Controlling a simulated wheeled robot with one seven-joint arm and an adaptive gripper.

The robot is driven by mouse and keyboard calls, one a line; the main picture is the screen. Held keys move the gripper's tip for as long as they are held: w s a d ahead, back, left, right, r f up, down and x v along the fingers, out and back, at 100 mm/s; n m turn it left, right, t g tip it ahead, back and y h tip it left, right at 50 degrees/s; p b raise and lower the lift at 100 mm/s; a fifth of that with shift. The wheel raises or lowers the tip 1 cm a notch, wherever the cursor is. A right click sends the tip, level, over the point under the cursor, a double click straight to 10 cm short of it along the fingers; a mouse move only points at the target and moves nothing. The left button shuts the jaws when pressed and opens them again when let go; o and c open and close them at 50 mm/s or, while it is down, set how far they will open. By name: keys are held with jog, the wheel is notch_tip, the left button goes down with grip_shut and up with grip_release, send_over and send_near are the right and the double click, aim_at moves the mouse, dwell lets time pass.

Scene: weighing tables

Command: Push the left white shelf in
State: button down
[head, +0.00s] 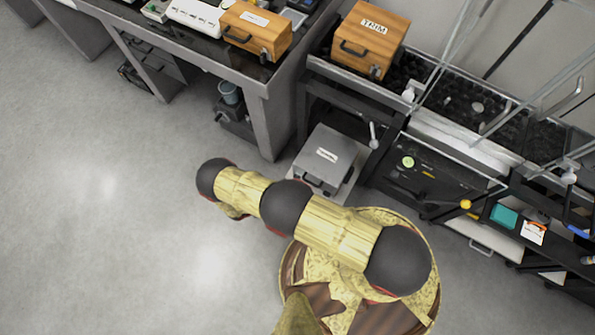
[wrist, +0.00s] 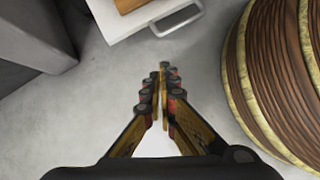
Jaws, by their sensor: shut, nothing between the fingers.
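The left white shelf (head: 347,187) sticks out low beside the table leg in the head view, with a grey box (head: 327,155) on it. My arm hides part of its front. In the wrist view a white shelf front (wrist: 145,24) with a grey bar handle (wrist: 178,22) shows at the top. My gripper (wrist: 163,70) is shut and empty. Its fingertips point toward this front and appear a little short of the handle, with floor showing between. In the head view my gripper is hidden beneath my arm.
Another white drawer front (head: 482,237) sits to the right under the dark bench. My round base is close on the right in the wrist view. Open floor lies left.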

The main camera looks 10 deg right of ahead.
jog(key=d+r+b+x, duration=0.1)
jog(key=b+x, duration=0.3)
jog(key=x, duration=0.9)
jog(key=shift+w+d+b, duration=0.2)
jog(key=shift+d+b, duration=0.15)
jog(key=shift+b, duration=0.05)
